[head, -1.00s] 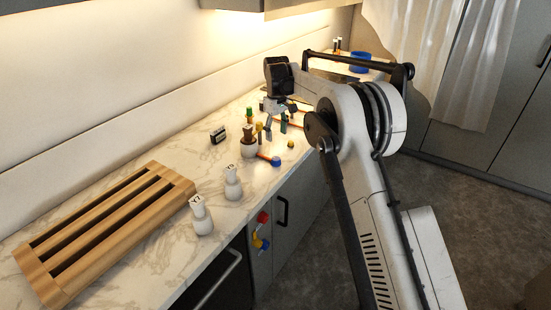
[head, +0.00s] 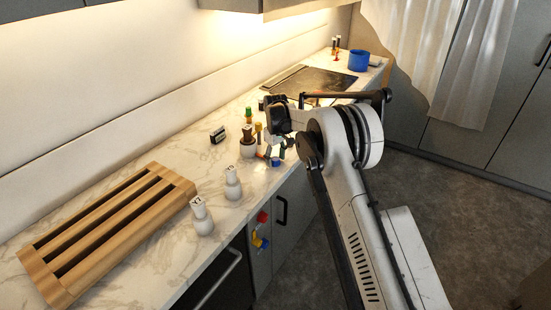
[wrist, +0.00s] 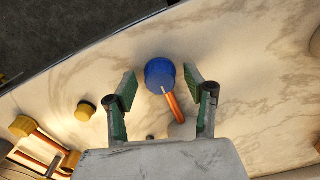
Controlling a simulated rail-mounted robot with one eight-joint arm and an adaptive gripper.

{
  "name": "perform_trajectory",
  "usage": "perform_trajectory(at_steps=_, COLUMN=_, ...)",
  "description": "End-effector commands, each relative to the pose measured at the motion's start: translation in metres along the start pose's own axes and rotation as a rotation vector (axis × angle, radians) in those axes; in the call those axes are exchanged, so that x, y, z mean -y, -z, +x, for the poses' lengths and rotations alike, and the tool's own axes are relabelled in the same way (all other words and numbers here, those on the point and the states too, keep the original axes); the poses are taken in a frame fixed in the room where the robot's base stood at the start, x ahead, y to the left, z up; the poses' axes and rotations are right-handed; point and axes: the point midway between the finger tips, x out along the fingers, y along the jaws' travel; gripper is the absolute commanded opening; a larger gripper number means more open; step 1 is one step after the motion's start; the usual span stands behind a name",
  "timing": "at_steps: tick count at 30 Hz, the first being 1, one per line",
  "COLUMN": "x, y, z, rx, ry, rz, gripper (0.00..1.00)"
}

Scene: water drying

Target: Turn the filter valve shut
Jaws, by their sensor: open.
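My gripper (wrist: 160,85) is open, with its green-padded fingers apart. In the wrist view a round blue knob (wrist: 159,72) with an orange rod (wrist: 172,102) shows between the fingertips. I cannot tell whether they touch it. In the head view my gripper (head: 272,153) is low over the counter's front edge, right by the blue knob (head: 276,163). Red, yellow and blue fittings (head: 260,238) are on the cabinet front below. No label shows which part is the filter valve.
Two white labelled bottles (head: 202,218) and a wooden rack (head: 100,235) are nearer on the counter. A small yellow knob (wrist: 85,111) lies left of the fingers. A blue container (head: 359,61) is at the back.

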Motion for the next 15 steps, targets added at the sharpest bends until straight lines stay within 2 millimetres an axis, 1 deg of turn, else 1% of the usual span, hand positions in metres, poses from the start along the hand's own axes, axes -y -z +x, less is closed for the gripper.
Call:
perform_trajectory(at_steps=3, x=0.0000, y=0.0000, z=0.0000, rx=0.000, ry=0.000, rz=0.000, gripper=0.48)
perform_trajectory(at_steps=4, x=0.0000, y=0.0000, z=-0.0001, rx=0.000, ry=0.000, rz=0.000, gripper=0.46)
perform_trajectory(at_steps=13, x=0.0000, y=0.0000, z=-0.0003, rx=0.000, ry=0.000, rz=0.000, gripper=0.06)
perform_trajectory(at_steps=14, x=0.0000, y=0.0000, z=-0.0003, rx=0.000, ry=0.000, rz=0.000, gripper=0.03)
perform_trajectory(at_steps=15, x=0.0000, y=0.0000, z=-0.0003, rx=0.000, ry=0.000, rz=0.000, gripper=0.03)
